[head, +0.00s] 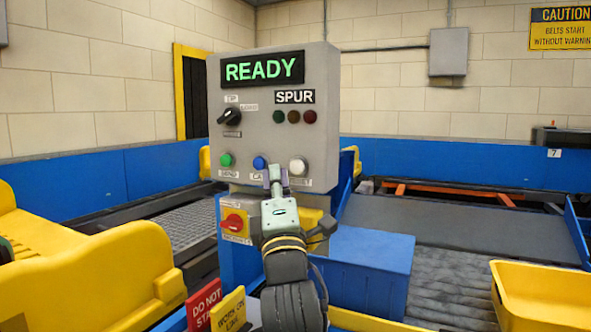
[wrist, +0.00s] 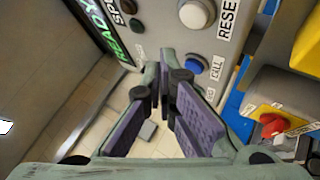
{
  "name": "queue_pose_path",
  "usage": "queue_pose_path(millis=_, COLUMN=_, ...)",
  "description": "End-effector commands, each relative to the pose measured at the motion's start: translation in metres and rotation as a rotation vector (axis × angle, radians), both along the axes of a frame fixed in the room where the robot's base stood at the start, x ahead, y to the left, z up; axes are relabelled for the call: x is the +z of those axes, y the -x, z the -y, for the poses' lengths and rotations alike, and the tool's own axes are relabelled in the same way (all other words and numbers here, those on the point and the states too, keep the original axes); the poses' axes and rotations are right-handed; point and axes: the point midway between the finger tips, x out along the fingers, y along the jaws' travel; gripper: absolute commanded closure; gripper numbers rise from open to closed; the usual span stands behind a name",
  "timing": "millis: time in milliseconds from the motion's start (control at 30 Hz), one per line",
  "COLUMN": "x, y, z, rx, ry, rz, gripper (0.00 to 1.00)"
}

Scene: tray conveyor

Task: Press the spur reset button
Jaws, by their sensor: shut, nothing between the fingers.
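The grey control box (head: 320,110) carries a row of buttons along its lower front. The white button (head: 298,166) at the right end is labelled RESET; it also shows at the top of the wrist view (wrist: 195,13). A blue button (head: 259,163) labelled CALL is left of it, also in the wrist view (wrist: 194,65). My gripper (head: 275,171) is shut and empty. In the head view its tips show between the blue and white buttons. In the wrist view the tips (wrist: 158,70) appear beside the blue button; whether they touch the box is unclear.
A green button (head: 227,160), a black selector knob (head: 229,117) and a READY display (head: 262,69) share the box. A red rotary switch (head: 233,222) on a yellow plate sits below.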

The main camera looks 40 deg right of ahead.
Motion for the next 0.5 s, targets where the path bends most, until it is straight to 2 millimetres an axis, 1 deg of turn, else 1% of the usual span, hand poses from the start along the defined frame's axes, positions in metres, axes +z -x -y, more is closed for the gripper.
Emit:
queue_pose_path(millis=100, x=0.000, y=0.004, z=-0.011, rx=0.000, ry=0.002, rz=0.000, gripper=1.00)
queue_pose_path(millis=200, x=0.000, y=0.007, z=-0.017, rx=0.000, ry=0.000, rz=0.000, gripper=1.00)
queue_pose_path(millis=500, x=0.000, y=0.008, z=-0.019, rx=0.000, ry=-0.001, rz=-0.001, gripper=1.00)
